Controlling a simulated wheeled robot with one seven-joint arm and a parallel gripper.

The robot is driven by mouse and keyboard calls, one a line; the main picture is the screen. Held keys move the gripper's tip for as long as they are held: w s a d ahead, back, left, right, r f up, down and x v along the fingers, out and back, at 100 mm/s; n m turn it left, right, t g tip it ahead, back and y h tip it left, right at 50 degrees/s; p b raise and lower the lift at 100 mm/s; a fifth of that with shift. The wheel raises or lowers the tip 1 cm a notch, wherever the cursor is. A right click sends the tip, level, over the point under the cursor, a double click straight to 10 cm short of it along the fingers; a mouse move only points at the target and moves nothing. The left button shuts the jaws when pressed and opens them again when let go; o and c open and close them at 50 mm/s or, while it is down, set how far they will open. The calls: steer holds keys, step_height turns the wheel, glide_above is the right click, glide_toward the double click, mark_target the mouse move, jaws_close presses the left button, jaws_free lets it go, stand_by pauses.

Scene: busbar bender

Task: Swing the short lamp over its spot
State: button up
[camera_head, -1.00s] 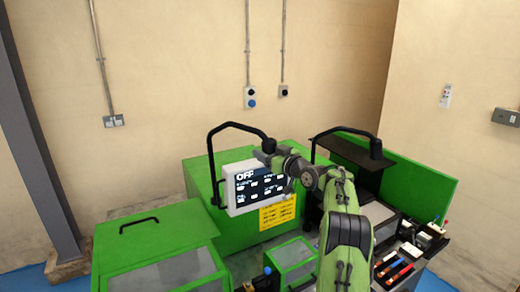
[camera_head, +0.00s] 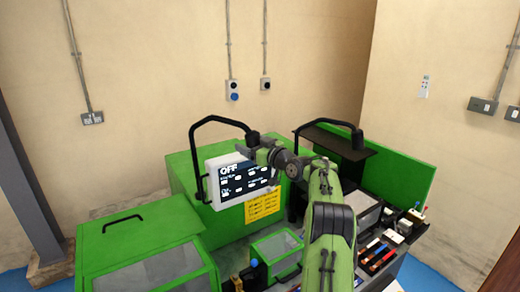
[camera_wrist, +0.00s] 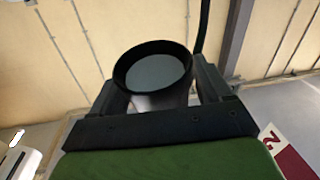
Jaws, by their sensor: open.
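Two black bent-arm lamps stand at the green machine in the head view: a left lamp (camera_head: 217,119) and a right lamp (camera_head: 322,122). I cannot tell for certain which is the short one. My gripper (camera_head: 254,151) is at the left lamp's head (camera_head: 252,138), in front of the machine. In the wrist view, a round black lamp head with a grey lens (camera_wrist: 153,72) sits between the two open fingers of my gripper (camera_wrist: 158,88). Whether the fingers touch it is unclear. Any marked spot for the lamp is not recognisable.
A display panel reading OFF (camera_head: 228,183) stands close to the left of my gripper. The green machine housing (camera_head: 182,175) is behind it, with a yellow label (camera_head: 262,207). A handled green cover (camera_head: 135,236) is at lower left. Tools (camera_head: 378,255) lie at lower right.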

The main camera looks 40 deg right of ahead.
steer(key=s+d+b, duration=0.1)
steer(key=s+b, duration=0.5)
steer(key=s, duration=0.9)
steer(key=shift+s, duration=0.15)
steer(key=shift+f, duration=0.1)
